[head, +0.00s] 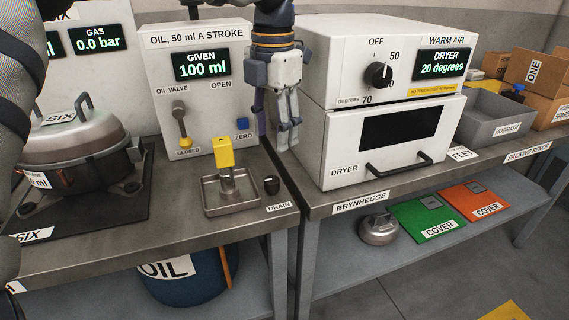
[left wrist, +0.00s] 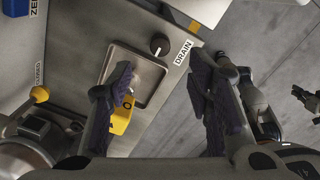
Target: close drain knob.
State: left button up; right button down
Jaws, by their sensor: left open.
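The drain knob (head: 271,185) is a small round black knob on the bench top beside the small metal drain tray (head: 245,207). In the left wrist view the drain knob (left wrist: 159,44) shows beyond the fingertips, between the tray and the label. My left gripper (head: 277,125) is open and empty, pointing down above and behind the knob in the head view. Its two fingers are spread apart in the left wrist view (left wrist: 162,75), with nothing between them.
A yellow-topped spout (head: 225,152) stands over the tray. The oil panel (head: 193,35), with its lever and blue ZERO button (head: 243,123), is behind. The white dryer (head: 365,140) stands close on the right. A metal compressor pot (head: 75,145) sits on the left.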

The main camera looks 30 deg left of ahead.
aim_at(273, 179)
pick_arm(q)
jog(key=f, duration=1)
jog(key=shift+s+a+f, duration=0.15)
jog(key=shift+s+f, duration=0.05)
jog(key=shift+f, duration=0.15)
grip_shut()
